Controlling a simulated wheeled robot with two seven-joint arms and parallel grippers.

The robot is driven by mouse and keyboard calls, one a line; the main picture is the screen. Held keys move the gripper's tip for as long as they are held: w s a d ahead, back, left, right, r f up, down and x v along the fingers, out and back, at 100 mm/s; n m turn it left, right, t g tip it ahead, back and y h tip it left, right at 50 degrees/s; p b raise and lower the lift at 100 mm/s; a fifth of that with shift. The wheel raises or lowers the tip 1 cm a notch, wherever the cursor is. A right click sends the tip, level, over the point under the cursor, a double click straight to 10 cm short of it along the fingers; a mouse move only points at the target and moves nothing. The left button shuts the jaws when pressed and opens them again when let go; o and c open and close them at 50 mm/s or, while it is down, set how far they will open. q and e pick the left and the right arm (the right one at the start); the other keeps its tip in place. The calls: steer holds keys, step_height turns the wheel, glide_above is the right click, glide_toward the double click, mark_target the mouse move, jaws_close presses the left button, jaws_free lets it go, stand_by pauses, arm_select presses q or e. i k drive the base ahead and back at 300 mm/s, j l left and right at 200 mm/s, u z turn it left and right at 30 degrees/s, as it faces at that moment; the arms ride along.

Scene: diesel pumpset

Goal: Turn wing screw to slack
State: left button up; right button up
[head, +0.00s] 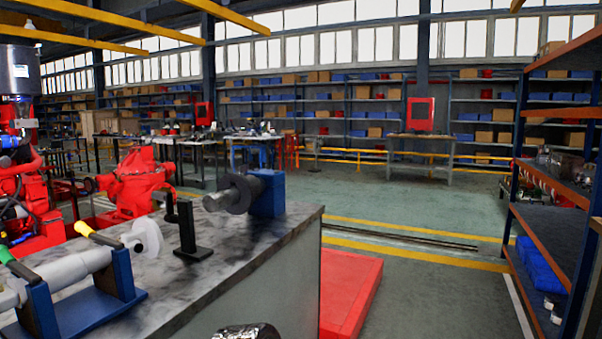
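I cannot make out a wing screw for certain in the head view. On the grey bench (245,245) lies a light grey cylindrical assembly (75,270) on blue supports (122,272), with a yellow-tipped part (84,229), a green-tipped part (8,256) and a pale disc (148,238) at its right end. A black upright stand (187,228) with a flat foot is right of the disc, apart from it. Beyond is a dark cylinder with a flange (236,194) on a blue block (268,194). Neither of my grippers shows.
A shiny metallic piece (247,331) is cut off at the bottom edge; I cannot tell what it is. A red platform (350,290) lies right of the bench. Red machinery (135,183) stands behind left. A shelf rack (545,215) is at right, with clear floor between.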

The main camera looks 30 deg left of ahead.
mark_target(243, 168)
steer(key=i+l+u, duration=0.2)
steer(key=i, duration=0.3)
steer(key=i+l+u, duration=0.15)
steer(key=i, duration=0.35)
steer(key=i+l+u, duration=0.2)
steer(key=i, duration=0.3)
steer(key=l, duration=0.1)
